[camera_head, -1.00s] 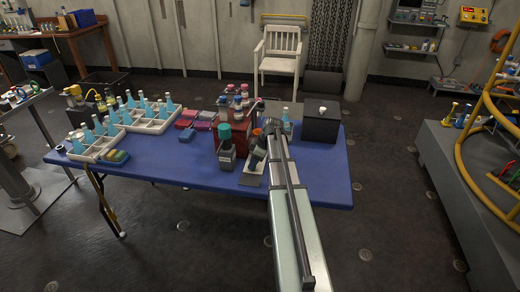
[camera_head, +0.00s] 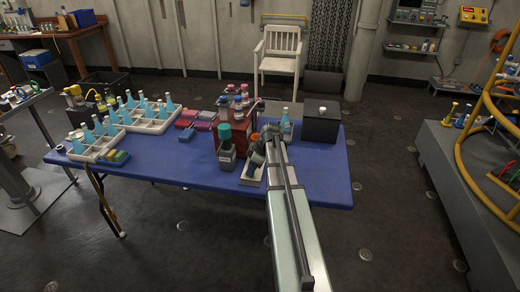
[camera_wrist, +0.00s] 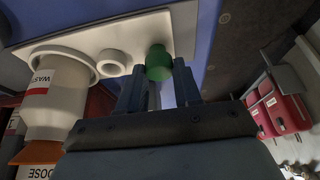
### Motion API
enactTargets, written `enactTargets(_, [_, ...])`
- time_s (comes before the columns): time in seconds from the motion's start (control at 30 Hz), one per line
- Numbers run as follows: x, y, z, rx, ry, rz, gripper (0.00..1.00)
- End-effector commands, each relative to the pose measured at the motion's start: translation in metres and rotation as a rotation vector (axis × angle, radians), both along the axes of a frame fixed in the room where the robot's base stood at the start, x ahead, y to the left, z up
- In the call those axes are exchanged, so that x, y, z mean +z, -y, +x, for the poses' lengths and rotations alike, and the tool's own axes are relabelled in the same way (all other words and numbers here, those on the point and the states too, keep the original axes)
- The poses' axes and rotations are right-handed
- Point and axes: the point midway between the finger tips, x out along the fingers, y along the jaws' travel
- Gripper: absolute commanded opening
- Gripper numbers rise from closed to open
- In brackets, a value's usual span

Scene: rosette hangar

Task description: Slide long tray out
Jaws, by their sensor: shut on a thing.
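The long tray (camera_head: 250,180) is white and lies near the front edge of the blue table, right of a dark bottle with a teal cap. In the head view my gripper (camera_head: 259,155) is over it, and the arm hides part of the tray. The exact contact is partly hidden.
The dark bottle (camera_head: 226,150) stands close left of the tray, with a red rack (camera_head: 240,122) behind. A blue flask (camera_head: 286,126) and a black box (camera_head: 321,127) stand to the right. The table (camera_head: 325,180) is clear at the front right.

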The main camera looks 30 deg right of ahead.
Motion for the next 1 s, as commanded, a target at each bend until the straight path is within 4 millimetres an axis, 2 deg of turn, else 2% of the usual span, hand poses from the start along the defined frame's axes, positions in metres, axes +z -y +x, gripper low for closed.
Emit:
enactTargets(0.57, [0.000,-0.017,-0.017,0.000,0.001,0.001,0.14])
enactTargets(0.73, [0.000,-0.017,-0.016,0.000,0.001,0.001,0.14])
enactTargets(0.77, [0.000,-0.017,-0.016,0.000,0.001,0.001,0.36])
enactTargets(0.97, [0.000,-0.016,-0.016,0.000,0.001,0.001,0.55])
enactTargets(1.0, [0.000,-0.016,-0.016,0.000,0.001,0.001,0.55])
